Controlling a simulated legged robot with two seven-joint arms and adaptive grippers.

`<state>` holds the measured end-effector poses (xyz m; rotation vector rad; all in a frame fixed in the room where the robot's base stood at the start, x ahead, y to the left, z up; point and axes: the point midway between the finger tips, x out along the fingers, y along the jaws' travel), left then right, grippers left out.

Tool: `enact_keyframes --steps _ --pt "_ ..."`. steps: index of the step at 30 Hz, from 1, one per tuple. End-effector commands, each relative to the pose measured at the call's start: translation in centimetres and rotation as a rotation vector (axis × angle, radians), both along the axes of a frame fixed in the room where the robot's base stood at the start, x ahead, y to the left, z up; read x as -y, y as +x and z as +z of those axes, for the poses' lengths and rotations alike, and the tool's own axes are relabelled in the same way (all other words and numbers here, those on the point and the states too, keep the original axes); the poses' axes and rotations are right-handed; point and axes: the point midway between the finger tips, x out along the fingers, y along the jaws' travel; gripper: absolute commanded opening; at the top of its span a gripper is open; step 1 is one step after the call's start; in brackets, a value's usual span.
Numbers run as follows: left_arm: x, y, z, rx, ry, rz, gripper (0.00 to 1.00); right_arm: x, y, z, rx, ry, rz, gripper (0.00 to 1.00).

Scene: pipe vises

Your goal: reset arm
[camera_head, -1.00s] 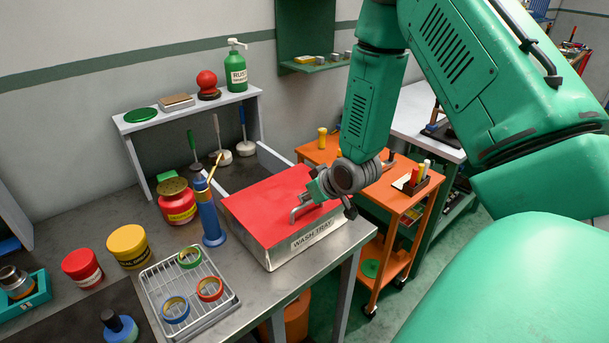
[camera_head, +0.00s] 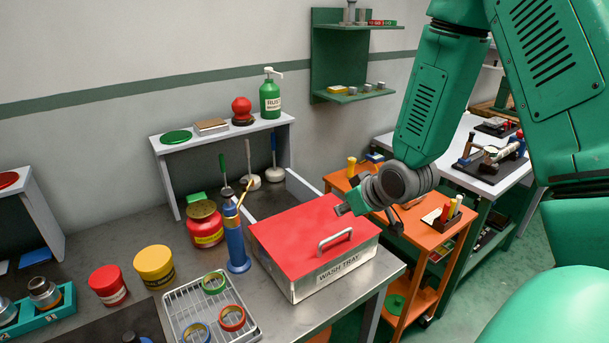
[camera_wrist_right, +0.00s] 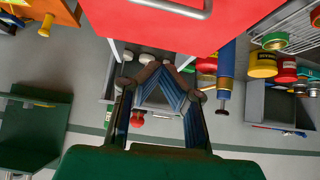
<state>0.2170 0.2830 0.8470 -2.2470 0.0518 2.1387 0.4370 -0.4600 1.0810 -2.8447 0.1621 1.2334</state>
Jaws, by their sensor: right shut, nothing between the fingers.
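My right gripper (camera_head: 345,209) is shut and empty. In the head view it hovers by the back right part of the red lid (camera_head: 290,232) of the wash tray (camera_head: 335,275), up and behind the lid's metal handle (camera_head: 335,240). It appears clear of the handle. In the right wrist view the two fingers meet at their tips (camera_wrist_right: 157,68), with the red lid (camera_wrist_right: 225,30) and its handle (camera_wrist_right: 165,8) at the top edge. My left gripper is not in view.
A blue torch-like bottle (camera_head: 236,235) and a red jar (camera_head: 204,225) stand left of the tray. A wire rack (camera_head: 182,305) holds coloured rings. An orange cart (camera_head: 410,225) stands at right. A grey shelf (camera_head: 230,134) is behind.

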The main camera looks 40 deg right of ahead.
Motion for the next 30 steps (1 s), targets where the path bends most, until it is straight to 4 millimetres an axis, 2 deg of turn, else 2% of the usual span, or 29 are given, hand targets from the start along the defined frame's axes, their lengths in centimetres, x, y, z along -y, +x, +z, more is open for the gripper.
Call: enact_keyframes --steps 8,11,14,18,21,24,30 --pt "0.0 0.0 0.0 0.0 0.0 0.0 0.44 0.1 -0.4 -0.4 -0.007 0.004 0.001 0.0" --pt "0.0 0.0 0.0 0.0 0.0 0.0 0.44 -1.0 -1.0 -2.2 -0.054 0.003 0.007 0.0" --pt "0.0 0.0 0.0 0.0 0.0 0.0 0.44 -3.3 -2.8 -6.2 -0.153 0.008 0.02 0.0" --pt "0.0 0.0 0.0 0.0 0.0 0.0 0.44 -7.9 -7.6 -12.9 -0.338 0.02 0.04 0.0" --pt "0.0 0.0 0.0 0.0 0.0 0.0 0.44 -10.6 -11.6 -16.6 -0.45 0.03 0.049 0.0" --pt "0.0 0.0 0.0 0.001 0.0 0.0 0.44 -12.6 -15.3 -19.3 -0.543 0.041 0.054 0.0" --pt "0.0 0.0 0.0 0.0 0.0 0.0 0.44 -15.7 -21.9 -22.8 -0.695 0.061 0.066 0.0"
